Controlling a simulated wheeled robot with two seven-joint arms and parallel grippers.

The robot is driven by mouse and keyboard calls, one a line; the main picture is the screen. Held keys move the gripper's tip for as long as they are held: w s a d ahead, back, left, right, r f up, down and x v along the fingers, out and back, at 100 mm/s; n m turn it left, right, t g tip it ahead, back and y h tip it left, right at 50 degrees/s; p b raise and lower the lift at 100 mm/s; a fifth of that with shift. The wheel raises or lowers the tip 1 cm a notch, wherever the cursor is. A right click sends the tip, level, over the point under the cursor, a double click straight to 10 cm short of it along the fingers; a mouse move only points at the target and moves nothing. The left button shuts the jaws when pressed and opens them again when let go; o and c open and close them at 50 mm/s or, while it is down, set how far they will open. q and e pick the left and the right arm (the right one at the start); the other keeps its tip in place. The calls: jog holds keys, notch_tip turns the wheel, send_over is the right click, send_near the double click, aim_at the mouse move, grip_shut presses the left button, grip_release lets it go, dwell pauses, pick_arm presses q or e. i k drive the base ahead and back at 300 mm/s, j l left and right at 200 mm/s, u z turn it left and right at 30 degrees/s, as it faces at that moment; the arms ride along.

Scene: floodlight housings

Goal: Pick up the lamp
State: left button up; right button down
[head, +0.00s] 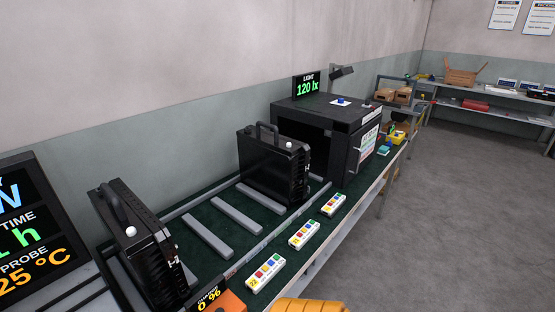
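Two black finned floodlight housings with top handles stand on the dark green bench. The near housing (135,240) is at the left, and the far housing (272,170) is in the middle, in front of a black box's opening. Each has a small white knob and white markings on its right side. Which one the task calls the lamp cannot be told. Neither of my grippers is in view.
The black box (345,118) carries a "120 lx" display (307,86) and a small dark lamp head on an arm (342,72). Colored-button strips (304,234) line the bench's front edge. A display panel (38,225) stands left. The grey floor is clear at right.

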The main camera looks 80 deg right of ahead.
aim_at(275, 165)
jog(key=l+z, duration=0.1)
jog(key=z, duration=2.25)
jog(key=i+l+u, duration=0.1)
jog(key=l, duration=0.45)
jog(key=i+l+u, duration=0.1)
jog(key=i+l, duration=0.15)
jog(key=l, duration=0.3)
jog(key=i+l+u, duration=0.15)
jog(key=l, duration=0.4)
jog(key=i+l+u, duration=0.1)
jog(key=l, duration=0.5)
jog(key=l+u, duration=0.1)
jog(key=l, duration=0.45)
jog(key=i, duration=0.05)
